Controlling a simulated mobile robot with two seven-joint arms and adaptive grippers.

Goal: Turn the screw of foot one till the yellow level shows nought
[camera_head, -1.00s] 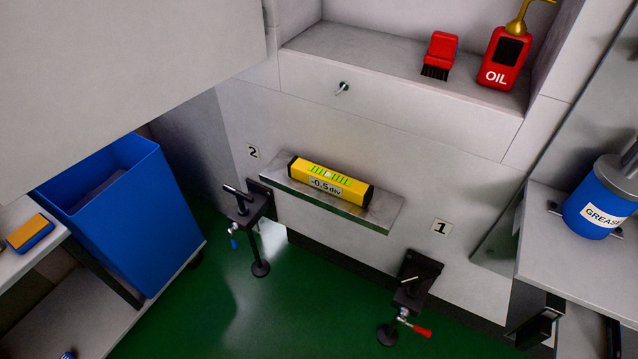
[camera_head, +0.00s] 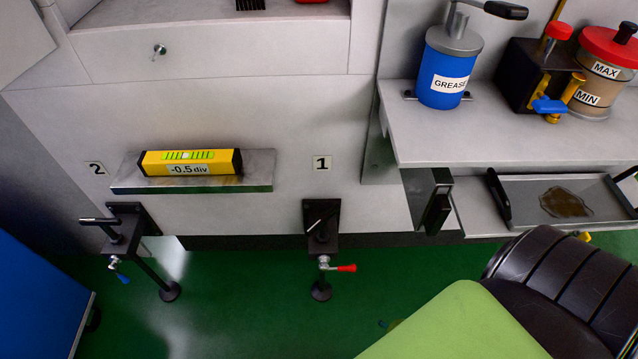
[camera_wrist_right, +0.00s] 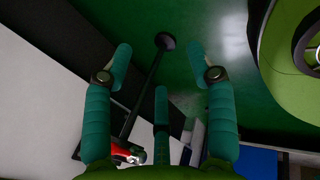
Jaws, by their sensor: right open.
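The yellow level (camera_head: 190,162) lies on a metal ledge (camera_head: 255,182) in the head view, and its display reads -0.5 div. Foot one (camera_head: 321,235) is the black bracket below the plate marked 1 (camera_head: 321,162); it has a screw with a crossbar on top, a red-handled lever (camera_head: 346,268) and a round pad on the floor. In the right wrist view, the red lever (camera_wrist_right: 127,152), rod and round pad (camera_wrist_right: 165,41) show beyond my right gripper (camera_wrist_right: 160,65). Its green fingers are spread and empty. My left gripper is out of view.
Foot two (camera_head: 125,230), with a blue lever, stands to the left, by a blue bin (camera_head: 35,300). On the right, a shelf (camera_head: 500,145) holds a grease can (camera_head: 447,65) and a MAX/MIN jar (camera_head: 605,70). A tray (camera_head: 610,185) with a brown puddle lies below. My arm fills the lower right.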

